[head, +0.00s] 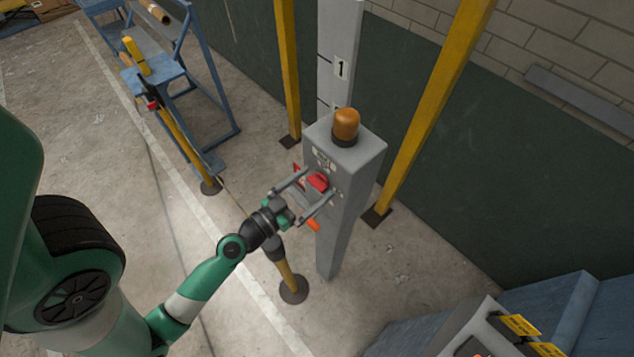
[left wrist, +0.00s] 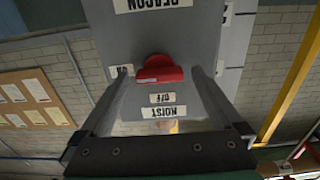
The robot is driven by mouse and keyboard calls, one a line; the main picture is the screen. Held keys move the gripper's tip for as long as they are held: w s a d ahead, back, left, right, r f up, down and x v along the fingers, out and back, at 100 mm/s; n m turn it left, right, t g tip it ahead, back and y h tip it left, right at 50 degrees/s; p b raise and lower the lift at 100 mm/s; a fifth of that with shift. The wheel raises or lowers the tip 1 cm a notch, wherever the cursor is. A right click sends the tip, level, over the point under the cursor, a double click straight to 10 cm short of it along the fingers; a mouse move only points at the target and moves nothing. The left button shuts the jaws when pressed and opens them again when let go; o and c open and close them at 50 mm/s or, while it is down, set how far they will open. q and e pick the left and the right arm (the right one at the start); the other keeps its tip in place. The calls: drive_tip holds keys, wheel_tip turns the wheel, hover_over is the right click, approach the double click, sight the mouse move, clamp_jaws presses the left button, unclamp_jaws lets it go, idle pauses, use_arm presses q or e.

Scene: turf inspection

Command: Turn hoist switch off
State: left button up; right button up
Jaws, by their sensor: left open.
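The hoist switch is a red knob (head: 318,181) on the front of a grey post (head: 340,215). In the left wrist view the red knob (left wrist: 160,72) sits above upside-down labels reading OFF and HOIST (left wrist: 164,112). A label that seems to read ON is partly hidden by the left-hand finger. My left gripper (head: 320,183) is open in front of the post. Its two fingers stand on either side of the knob, with gaps between them and it. I cannot tell whether the fingertips touch the panel. My right gripper is not in view.
An orange beacon (head: 346,124) tops the post. Yellow poles (head: 288,70) stand behind it on both sides. A short yellow post (head: 288,274) stands below my left arm. A blue frame (head: 157,76) is at upper left, and a slanted console (head: 478,335) at lower right.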

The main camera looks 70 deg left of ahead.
use_arm(q)
drive_tip(key=c, duration=1.4)
drive_tip(key=shift+n, duration=0.4)
drive_tip(key=n, duration=0.3)
drive_tip(key=shift+s+f+n+b, duration=0.1)
drive_tip(key=shift+n+b, duration=0.2)
drive_tip(key=n, duration=0.4)
drive_tip(key=shift+a+n, duration=0.1)
drive_tip(key=shift+n, duration=0.2)
drive_tip(key=n, duration=0.4)
drive_tip(key=shift+f+n, duration=0.15)
drive_tip(key=shift+n, duration=2.35)
